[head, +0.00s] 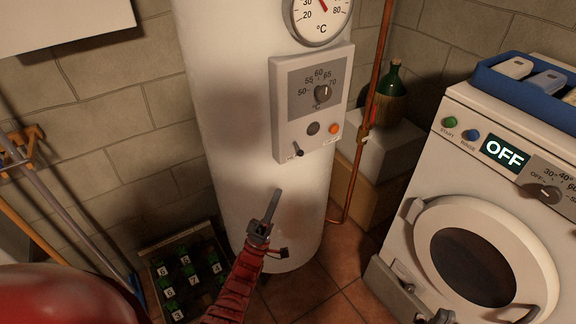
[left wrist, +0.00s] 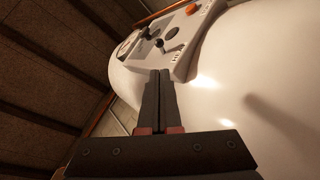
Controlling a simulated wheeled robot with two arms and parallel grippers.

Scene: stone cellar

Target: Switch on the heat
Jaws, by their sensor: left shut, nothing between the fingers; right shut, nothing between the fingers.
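A white boiler (head: 235,110) stands in the middle of the head view. Its grey control panel (head: 289,128) carries a temperature knob (head: 322,93), a dark round disc (head: 313,128), an orange disc (head: 334,128) and a small lever switch (head: 290,147) at the lower left, tilted down to the right. My left gripper (head: 276,193) is shut and empty, below the panel and apart from it. In the left wrist view its closed fingers (left wrist: 158,74) point toward the panel, near the lever (left wrist: 167,46). My right gripper (head: 376,266) is shut and empty, low by the washing machine.
A washing machine (head: 407,205) with an OFF display stands at the right, a blue tray (head: 510,82) on top. A copper pipe (head: 372,85) and a green bottle (head: 392,96) are right of the boiler. A bottle crate (head: 153,247) sits on the floor at left.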

